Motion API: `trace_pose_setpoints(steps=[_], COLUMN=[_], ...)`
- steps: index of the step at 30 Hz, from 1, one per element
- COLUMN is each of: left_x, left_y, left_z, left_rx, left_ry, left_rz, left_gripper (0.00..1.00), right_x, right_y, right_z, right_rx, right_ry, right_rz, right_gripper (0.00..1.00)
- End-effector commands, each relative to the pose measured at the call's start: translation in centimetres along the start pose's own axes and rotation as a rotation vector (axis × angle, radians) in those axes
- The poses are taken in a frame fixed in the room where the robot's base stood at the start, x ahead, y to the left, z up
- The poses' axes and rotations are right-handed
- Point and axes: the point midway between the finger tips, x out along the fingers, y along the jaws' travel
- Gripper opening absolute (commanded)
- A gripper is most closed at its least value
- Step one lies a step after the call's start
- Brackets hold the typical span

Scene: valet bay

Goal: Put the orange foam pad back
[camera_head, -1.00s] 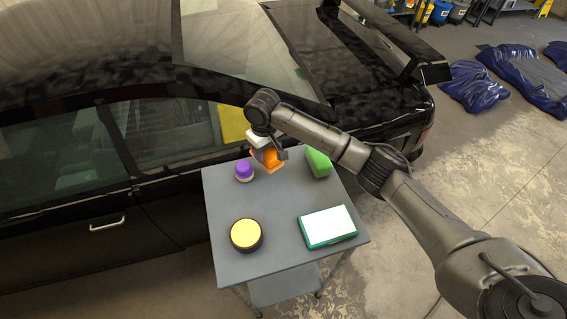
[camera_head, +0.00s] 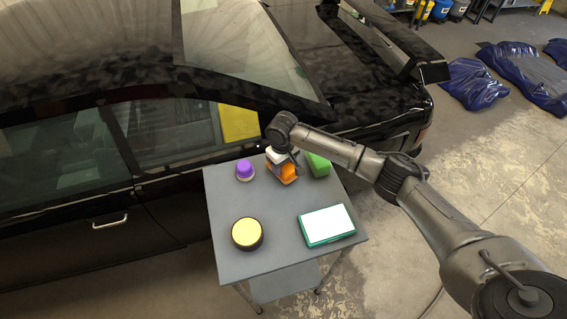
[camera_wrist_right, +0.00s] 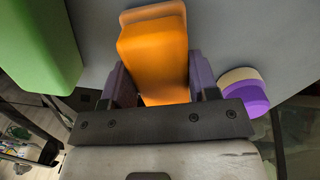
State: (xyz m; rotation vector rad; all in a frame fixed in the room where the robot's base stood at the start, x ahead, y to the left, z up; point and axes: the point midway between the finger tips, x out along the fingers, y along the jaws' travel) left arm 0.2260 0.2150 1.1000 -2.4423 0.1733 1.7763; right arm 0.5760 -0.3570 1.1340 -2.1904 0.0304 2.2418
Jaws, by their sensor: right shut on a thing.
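The orange foam pad (camera_head: 289,173) is a block with a paler orange layer on one side. It is at the far side of the grey cart top (camera_head: 270,218), between the purple-topped pad and the green block. My right gripper (camera_head: 284,163) is shut on it from the car side. In the right wrist view the orange foam pad (camera_wrist_right: 155,52) sits between the two fingers of my right gripper (camera_wrist_right: 160,80). I cannot tell whether its underside touches the cart top. My left gripper is not in view.
A purple-topped round pad (camera_head: 245,169) stands to the left and a green block (camera_head: 318,165) close on the right. A black car (camera_head: 150,190) stands close behind the cart.

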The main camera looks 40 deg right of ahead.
Motion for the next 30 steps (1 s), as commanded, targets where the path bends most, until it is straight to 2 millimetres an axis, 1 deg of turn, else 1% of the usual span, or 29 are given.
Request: trace_pose_setpoints(steps=[8, 9, 16, 17, 25, 28, 30], left_x=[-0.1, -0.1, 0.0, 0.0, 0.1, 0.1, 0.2], left_y=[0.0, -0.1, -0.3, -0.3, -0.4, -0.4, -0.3], left_z=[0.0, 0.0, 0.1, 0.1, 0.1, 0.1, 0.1], left_rx=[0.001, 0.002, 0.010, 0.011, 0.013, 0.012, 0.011], left_ry=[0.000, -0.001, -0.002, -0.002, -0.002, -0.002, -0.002], left_rz=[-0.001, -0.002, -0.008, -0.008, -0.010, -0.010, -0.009], left_gripper=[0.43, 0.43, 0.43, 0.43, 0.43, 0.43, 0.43], right_x=[0.2, 0.3, 0.2, 0.2, 0.1, -0.8, -1.8], right_y=[0.0, 0.0, 0.0, 0.0, 0.0, 0.0, 0.0], right_z=[0.0, 0.0, 0.0, 0.0, 0.0, -0.1, -0.1], right_rx=[0.000, 0.001, 0.000, 0.001, 0.000, 0.001, 0.001], right_ry=[-0.001, -0.001, -0.001, -0.001, 0.000, 0.001, 0.003], right_rz=[0.000, 0.000, 0.000, 0.000, 0.000, 0.000, -0.001], right_gripper=[0.25, 0.57, 0.79, 0.80, 0.80, 0.80, 0.80])
